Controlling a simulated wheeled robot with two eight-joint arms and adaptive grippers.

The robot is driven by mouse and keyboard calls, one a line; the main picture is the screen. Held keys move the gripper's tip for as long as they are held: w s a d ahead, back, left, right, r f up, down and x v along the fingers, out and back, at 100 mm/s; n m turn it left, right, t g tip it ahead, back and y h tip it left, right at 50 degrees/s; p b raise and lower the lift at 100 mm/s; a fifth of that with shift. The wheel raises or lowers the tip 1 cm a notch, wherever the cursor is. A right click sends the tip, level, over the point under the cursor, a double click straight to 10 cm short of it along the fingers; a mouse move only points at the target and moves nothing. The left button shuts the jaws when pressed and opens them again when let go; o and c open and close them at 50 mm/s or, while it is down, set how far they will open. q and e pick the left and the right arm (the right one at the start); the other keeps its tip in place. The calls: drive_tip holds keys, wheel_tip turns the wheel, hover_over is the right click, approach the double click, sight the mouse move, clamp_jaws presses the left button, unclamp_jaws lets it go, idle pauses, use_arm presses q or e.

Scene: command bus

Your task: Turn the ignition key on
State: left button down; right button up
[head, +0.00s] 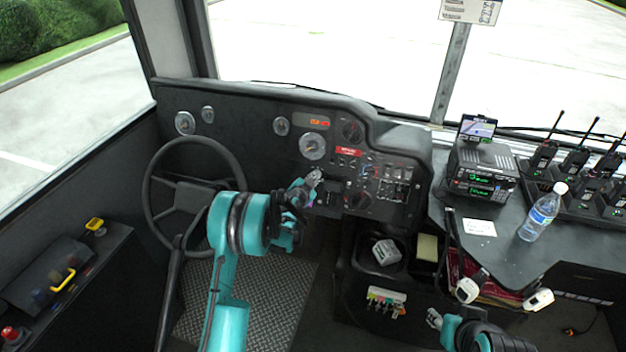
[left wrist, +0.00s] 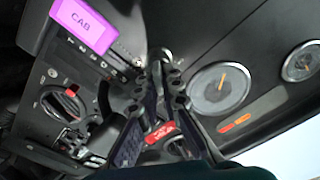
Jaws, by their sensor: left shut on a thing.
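My left gripper (head: 313,178) reaches the dashboard to the right of the steering wheel, near the round gauge. In the left wrist view its two fingers (left wrist: 157,68) are closed together at a small round fitting on the panel. They are shut on the ignition key, which is mostly hidden between the fingertips, so its angle cannot be told. A purple tag marked CAB (left wrist: 83,24) shows close by in the left wrist view. My right gripper (head: 435,318) is low at the right of the head view, away from the dashboard; its opening is too small to judge.
The steering wheel (head: 151,210) is left of my left arm. Knobs and switches (head: 388,178) crowd the panel to the right. A radio (head: 482,172), a water bottle (head: 541,215) and several handheld radios (head: 575,160) stand on the right counter.

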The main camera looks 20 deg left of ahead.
use_arm(q)
drive_tip(key=shift+m, duration=0.3)
drive_tip(key=c, duration=1.7)
unclamp_jaws()
drive_tip(key=shift+w+f, duration=0.1)
drive_tip(key=v, duration=1.2)
